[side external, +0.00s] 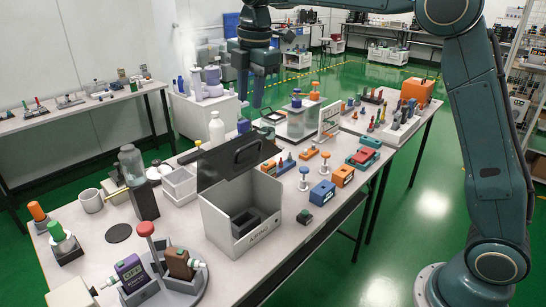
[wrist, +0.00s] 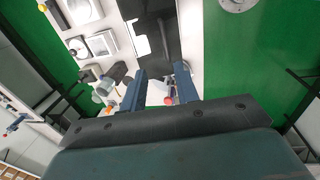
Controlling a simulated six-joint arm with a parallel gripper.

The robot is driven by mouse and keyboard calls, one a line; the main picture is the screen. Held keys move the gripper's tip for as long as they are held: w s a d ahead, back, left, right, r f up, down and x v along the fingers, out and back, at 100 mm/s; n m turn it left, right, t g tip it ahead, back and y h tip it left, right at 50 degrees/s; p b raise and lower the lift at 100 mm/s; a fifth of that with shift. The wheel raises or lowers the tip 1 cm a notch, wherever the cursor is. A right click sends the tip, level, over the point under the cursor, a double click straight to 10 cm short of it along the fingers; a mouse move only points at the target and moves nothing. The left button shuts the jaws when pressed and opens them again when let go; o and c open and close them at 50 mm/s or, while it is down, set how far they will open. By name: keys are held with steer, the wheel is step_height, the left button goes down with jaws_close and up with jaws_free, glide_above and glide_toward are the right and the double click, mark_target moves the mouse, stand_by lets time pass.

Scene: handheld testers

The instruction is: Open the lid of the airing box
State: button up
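The airing box (side external: 240,221) is a light grey, open-topped box near the middle of the table in the side view. Its dark lid (side external: 221,166) stands raised and tilted at the back edge, with a black handle (side external: 248,152) on it. A dark insert shows inside the box. My gripper (side external: 251,100) hangs above and behind the lid, fingers pointing down, apart from it. In the wrist view my gripper (wrist: 160,82) has its two fingers spread with nothing held between them. A dark panel (wrist: 168,40) beyond the fingers may be the lid; I cannot tell.
White open bins (side external: 180,184) and a dark stand with a glass jar (side external: 132,165) are left of the box. Orange and blue testers (side external: 322,193) stand to its right. A purple tester (side external: 132,275) sits in a holder in front. The table is crowded.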

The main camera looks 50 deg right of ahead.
mark_target(249, 145)
steer(key=shift+s+r, duration=0.1)
steer(key=shift+r, duration=0.4)
steer(key=shift+r, duration=0.15)
steer(key=shift+w+a+r+g, duration=0.1)
steer(key=shift+w+r+g, duration=0.2)
steer(key=shift+r+g, duration=0.45)
steer(key=shift+f, duration=0.1)
steer(key=shift+w+f, duration=0.2)
steer(key=shift+f, duration=6.55)
jaws_close()
